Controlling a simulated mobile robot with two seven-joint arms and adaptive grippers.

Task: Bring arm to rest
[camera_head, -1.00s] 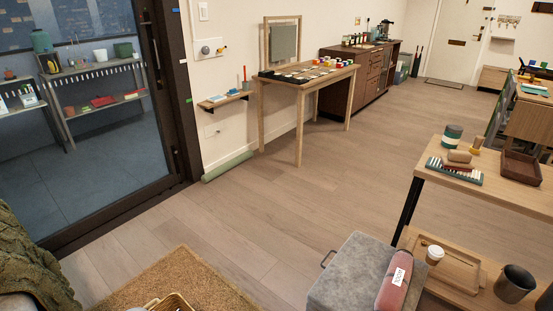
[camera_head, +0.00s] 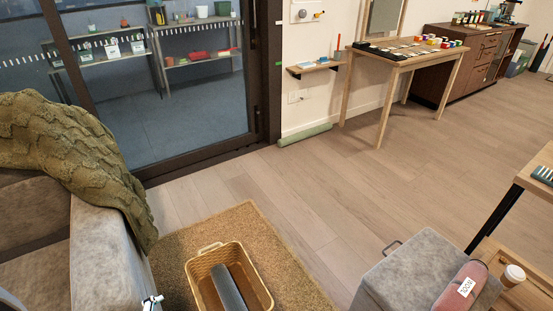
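A small white and dark piece at the bottom edge, left of the wicker basket, looks like part of my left gripper (camera_head: 152,302). Its fingers cannot be made out, so I cannot tell whether it is open or shut. A pale sliver of what may be my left arm shows in the bottom left corner. My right arm and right gripper are not in view. The wicker basket (camera_head: 194,270) stands on the tan shag rug (camera_head: 290,275) with a dark grey roll (camera_head: 228,289) in it. I see no gripper touching the roll.
A grey sofa (camera_head: 98,260) with a green knitted throw (camera_head: 75,140) is at left. A wooden table (camera_head: 383,125) stands at the back. The wood floor (camera_head: 330,190) between is clear.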

